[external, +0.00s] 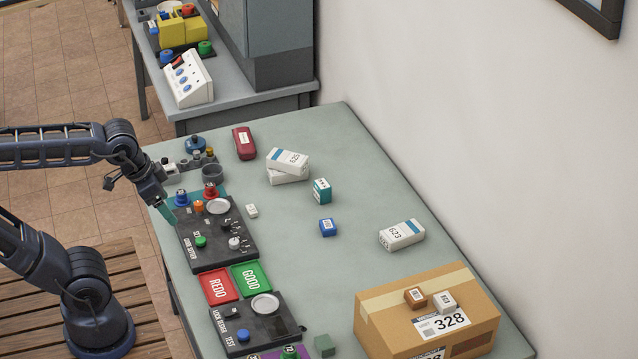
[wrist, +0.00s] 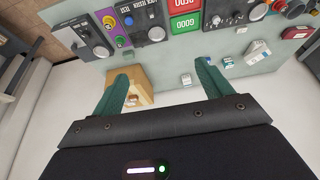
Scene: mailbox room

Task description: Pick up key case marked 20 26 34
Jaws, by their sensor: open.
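I cannot read the marking 20 26 34 on any item. A red case (external: 245,143) with a pale label lies at the far end of the table; a red item (wrist: 296,32) shows at the right of the wrist view. Small boxed items are a teal one (external: 321,191), a blue one (external: 327,227), a brown one (external: 415,298) and a white one (external: 444,303); the last two rest on the carton. My gripper (external: 170,214) is at the table's left edge by the black panel. In the wrist view its two green fingers (wrist: 162,72) are apart with nothing between them.
The grey-green table (external: 290,285) carries white boxes (external: 288,163) and (external: 402,235), a cardboard carton (external: 428,312) at the near right, and black control panels (external: 218,237) with red and green trays (external: 218,287) along the left. The middle is mostly clear. A wall borders the right.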

